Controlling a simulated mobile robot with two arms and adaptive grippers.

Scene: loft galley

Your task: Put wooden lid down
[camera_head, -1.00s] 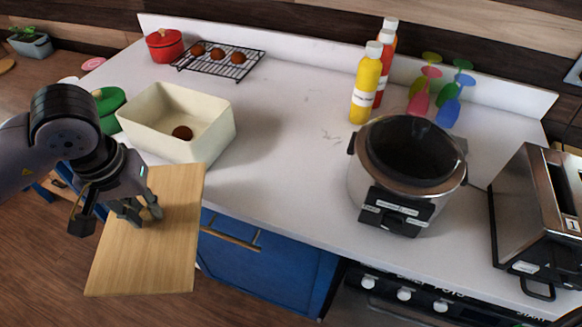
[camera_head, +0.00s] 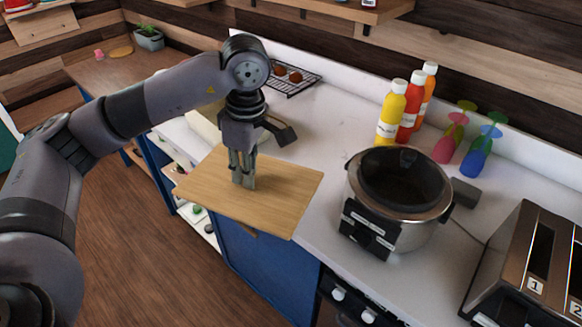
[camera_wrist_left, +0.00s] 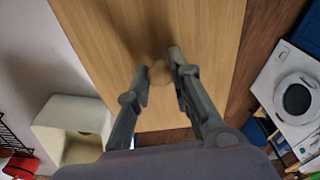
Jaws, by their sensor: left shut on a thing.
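The wooden lid (camera_head: 285,192) is a flat, light-brown rectangular board. My left gripper (camera_head: 243,184) is above it, pointing down, shut on the small knob at its middle. The knob is mostly hidden by the fingers in the head view; in the left wrist view, the fingertips (camera_wrist_left: 160,72) close around it and the lid (camera_wrist_left: 110,35) fills the upper middle. The lid is held near the counter's front edge, partly in front of the cream bin (camera_head: 205,124). The bin also shows in the left wrist view (camera_wrist_left: 50,140). My right gripper is not in view.
A slow cooker (camera_head: 415,225) stands to the right of the lid, with a toaster (camera_head: 535,260) beyond it. Yellow (camera_head: 391,115) and red bottles stand behind the cooker. A black rack (camera_head: 297,84) is at the back. The white counter (camera_head: 330,120) is clear between rack and cooker.

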